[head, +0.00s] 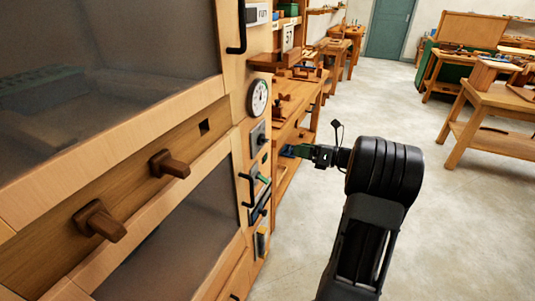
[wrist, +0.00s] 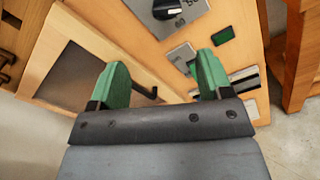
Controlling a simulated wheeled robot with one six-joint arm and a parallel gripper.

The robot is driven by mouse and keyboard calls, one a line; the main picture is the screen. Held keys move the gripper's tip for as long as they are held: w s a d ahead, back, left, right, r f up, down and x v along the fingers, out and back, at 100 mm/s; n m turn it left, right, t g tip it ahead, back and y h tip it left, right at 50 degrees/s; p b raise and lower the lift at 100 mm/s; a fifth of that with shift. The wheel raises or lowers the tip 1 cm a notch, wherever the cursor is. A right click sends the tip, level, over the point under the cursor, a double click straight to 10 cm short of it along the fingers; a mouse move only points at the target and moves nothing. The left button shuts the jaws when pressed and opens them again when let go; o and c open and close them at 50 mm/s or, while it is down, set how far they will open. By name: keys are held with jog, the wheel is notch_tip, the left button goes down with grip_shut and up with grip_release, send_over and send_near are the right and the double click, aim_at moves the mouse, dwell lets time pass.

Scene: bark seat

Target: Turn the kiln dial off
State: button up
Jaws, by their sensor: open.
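The kiln dial looks to be the black knob (head: 261,139) on a grey plate on the kiln's narrow right-hand panel, below a round white gauge (head: 258,97). In the wrist view the knob (wrist: 167,8) is cut by the top edge, and its grey plate (wrist: 186,37) carries numbers, 60 and 50 among them. Where the knob points is too small to read. My gripper (head: 290,151) is to the right of the knob in the head view. In the wrist view its green fingers (wrist: 160,66) are apart and empty, with the knob beyond the tips.
The wooden kiln front has dark glass doors (head: 190,235), two wooden pegs (head: 170,164) and black handles (head: 243,190). Below the knob are a green switch (head: 264,179) and other fittings. A workbench (head: 298,105) stands beyond the kiln. The floor (head: 375,90) to the right is open.

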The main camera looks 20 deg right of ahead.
aim_at(267, 141)
jog(key=shift+m+t, duration=0.3)
jog(key=x, duration=0.8)
jog(key=b+x, duration=0.1)
jog(key=x, duration=0.4)
jog(key=shift+w+d+f, duration=0.3)
jog(key=shift+w, duration=0.1)
jog(key=shift+c, duration=0.4)
jog(key=c, duration=0.8)
jog(key=shift+c, duration=0.2)
